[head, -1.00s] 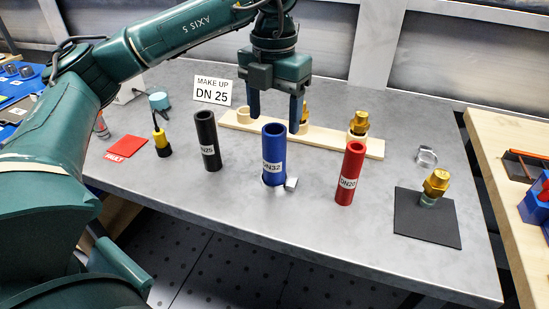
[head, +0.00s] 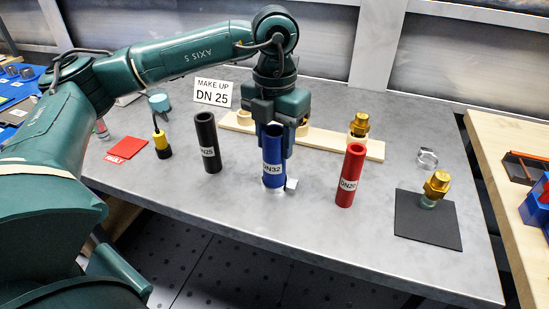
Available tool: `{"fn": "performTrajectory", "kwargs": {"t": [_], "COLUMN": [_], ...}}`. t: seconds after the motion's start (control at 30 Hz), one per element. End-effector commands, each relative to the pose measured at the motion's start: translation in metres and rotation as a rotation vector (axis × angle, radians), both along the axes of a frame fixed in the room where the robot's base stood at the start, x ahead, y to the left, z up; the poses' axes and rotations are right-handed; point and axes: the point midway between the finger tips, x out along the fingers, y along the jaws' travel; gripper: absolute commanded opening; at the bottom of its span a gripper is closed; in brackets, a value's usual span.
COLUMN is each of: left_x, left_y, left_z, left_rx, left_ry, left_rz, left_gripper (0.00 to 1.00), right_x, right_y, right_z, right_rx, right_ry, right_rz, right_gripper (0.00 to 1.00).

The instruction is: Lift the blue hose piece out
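The blue hose piece (head: 273,146), labelled DN32, stands upright near the middle of the grey table. My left gripper (head: 274,141) points down from above, with one dark finger on each side of the hose's upper part. The fingers have closed in against it, and the gripper looks shut on it. The hose's foot still appears at table level. My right gripper is not in view.
A black hose (head: 207,142) stands left of the blue one and a red hose (head: 350,175) right. Behind is a wooden rack (head: 375,150) with brass fittings (head: 359,124). A black mat (head: 428,222) bears another fitting (head: 435,185). The front table strip is clear.

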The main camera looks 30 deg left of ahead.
Motion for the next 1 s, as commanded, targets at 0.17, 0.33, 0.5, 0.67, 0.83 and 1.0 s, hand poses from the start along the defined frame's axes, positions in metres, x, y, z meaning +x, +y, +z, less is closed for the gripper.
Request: {"fn": "performTrajectory", "kwargs": {"t": [0.17,0.33,0.5,0.67,0.83,1.0], "left_x": [0.0,0.0,0.0,0.001,0.001,0.001], "left_y": [0.0,0.0,0.0,-0.001,-0.001,0.0], "left_z": [0.0,0.001,0.002,0.018,0.054,0.084], "left_rx": [0.0,0.0,0.0,0.0,-0.001,0.0], "left_ry": [0.0,-0.001,-0.002,-0.004,-0.006,-0.004], "left_rz": [0.0,0.0,0.0,-0.001,0.0,0.0], "left_gripper": [0.24,0.15,0.14,0.14,0.14,0.14], "right_x": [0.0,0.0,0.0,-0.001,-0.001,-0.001], "right_y": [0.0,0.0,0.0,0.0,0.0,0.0], "right_z": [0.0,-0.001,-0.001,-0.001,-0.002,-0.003], "right_rx": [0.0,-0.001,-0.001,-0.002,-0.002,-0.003], "right_ry": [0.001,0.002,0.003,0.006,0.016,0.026], "right_rz": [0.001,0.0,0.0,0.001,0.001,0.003], "right_gripper": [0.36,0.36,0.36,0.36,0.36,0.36]}}
